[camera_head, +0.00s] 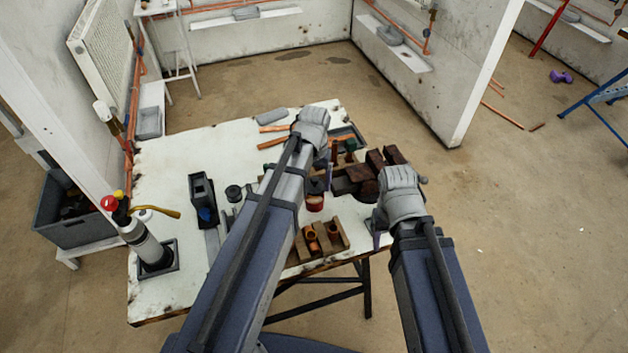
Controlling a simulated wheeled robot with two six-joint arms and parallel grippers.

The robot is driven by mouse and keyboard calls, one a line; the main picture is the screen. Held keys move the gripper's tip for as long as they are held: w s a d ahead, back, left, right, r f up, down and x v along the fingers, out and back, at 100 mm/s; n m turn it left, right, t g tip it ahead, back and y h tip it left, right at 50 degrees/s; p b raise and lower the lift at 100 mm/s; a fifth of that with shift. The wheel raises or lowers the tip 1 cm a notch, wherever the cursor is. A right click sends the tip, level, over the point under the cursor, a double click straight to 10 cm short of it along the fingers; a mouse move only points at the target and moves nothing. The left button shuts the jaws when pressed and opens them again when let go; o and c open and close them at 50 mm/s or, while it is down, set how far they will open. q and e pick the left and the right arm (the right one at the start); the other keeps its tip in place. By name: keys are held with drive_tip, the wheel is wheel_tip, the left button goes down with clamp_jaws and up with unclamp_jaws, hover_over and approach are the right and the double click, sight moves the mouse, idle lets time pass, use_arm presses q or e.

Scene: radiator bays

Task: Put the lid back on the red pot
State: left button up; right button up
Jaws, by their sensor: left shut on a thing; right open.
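The small red pot (315,204) stands on the white worktable, just right of my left forearm. My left gripper (322,178) reaches in from the left and is above and behind the pot. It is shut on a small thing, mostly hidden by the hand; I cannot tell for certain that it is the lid. My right gripper (377,232) is open and empty at the table's right edge, to the right of the pot and apart from it.
The worktable (165,210) holds a wooden block with copper fittings (322,240), dark red-brown blocks (372,165), a black holder (203,198) and a torch bottle (148,245) at left. Copper pipes lie at the back.

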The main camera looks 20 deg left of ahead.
use_arm(q)
drive_tip(key=shift+f+b, duration=1.7)
drive_tip(key=shift+f, duration=0.35)
drive_tip(key=shift+f, duration=0.15)
idle(0.3)
drive_tip(key=o, duration=1.2)
drive_tip(key=shift+o, duration=0.2)
drive_tip(key=shift+r+p, duration=3.45)
drive_tip(key=shift+r, duration=0.1)
drive_tip(key=shift+c, duration=0.4)
